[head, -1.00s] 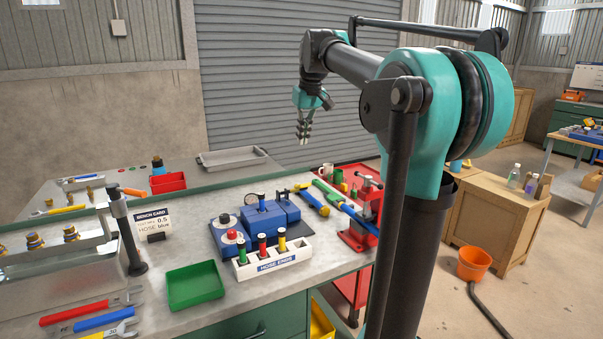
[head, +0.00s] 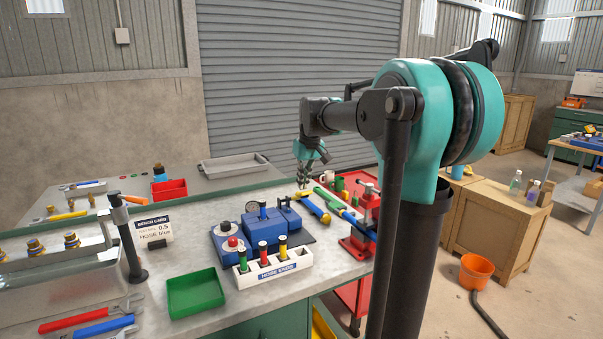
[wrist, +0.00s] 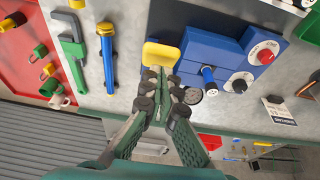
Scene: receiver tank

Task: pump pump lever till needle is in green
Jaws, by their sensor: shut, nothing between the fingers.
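The blue pump unit (head: 262,222) sits on a dark mat on the bench. It also shows in the wrist view (wrist: 208,52). In the wrist view a yellow pad (wrist: 160,54), which looks like the lever's end, lies just beyond my fingertips. My gripper (head: 303,183) is shut and empty, low beside the unit's back right; in the wrist view (wrist: 158,76) I cannot tell whether it touches the pad. A round gauge (wrist: 193,95) is partly hidden; its needle is too small to read.
A white hose-ends rack (head: 274,271) stands in front of the unit, with a green tray (head: 195,292) to its left. A yellow-and-blue tool (head: 313,208) and a green wrench (wrist: 74,55) lie close by. A red stand (head: 362,220) is farther right.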

